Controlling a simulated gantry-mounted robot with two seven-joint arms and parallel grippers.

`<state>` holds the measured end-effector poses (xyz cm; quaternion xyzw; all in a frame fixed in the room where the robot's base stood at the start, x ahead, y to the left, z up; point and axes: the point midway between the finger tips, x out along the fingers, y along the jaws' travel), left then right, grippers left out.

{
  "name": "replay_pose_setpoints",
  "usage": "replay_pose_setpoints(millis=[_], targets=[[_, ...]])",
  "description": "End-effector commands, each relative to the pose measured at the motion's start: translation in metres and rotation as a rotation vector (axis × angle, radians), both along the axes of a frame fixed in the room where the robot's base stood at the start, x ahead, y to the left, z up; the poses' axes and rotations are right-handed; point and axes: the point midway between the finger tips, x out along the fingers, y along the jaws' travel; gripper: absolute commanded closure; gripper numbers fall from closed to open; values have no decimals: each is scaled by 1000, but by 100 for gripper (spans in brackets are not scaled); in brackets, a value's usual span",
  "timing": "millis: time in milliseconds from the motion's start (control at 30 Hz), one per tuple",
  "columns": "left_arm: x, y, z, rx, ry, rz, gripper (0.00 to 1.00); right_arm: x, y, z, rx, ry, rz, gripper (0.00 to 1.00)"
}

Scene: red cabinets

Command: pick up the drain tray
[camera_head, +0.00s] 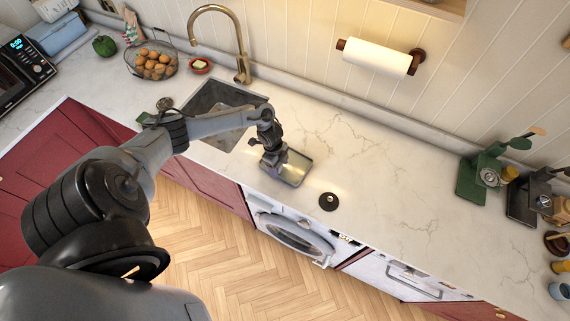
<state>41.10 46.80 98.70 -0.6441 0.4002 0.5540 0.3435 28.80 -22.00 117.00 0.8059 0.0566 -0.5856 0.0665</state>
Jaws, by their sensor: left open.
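The drain tray (296,170) is a small, shallow rectangular metal tray. It lies on the white marble counter just right of the sink. My left gripper (276,163) is over the tray's left part and hides some of it. The gripper is open, and I cannot tell whether its fingers touch the tray. My left arm reaches in from the left, across the front of the sink. My right gripper is not in view.
A sink (215,98) with a brass faucet (240,45) is behind my left arm. A round black disc (328,201) lies right of the tray, near the counter's front edge. The counter to the right is mostly clear up to a green utensil holder (478,175).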

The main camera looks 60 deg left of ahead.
Motion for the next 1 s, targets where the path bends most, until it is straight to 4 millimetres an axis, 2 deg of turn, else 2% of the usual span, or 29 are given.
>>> replay_pose_setpoints(millis=[333, 700, 1000], targets=[[1, 0, -7, 2, -1, -1, 36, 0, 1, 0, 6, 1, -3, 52], [1, 0, -7, 2, -1, 0, 91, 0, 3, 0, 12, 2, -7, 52], [1, 0, -5, 1, -3, -1, 91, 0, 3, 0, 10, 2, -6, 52]])
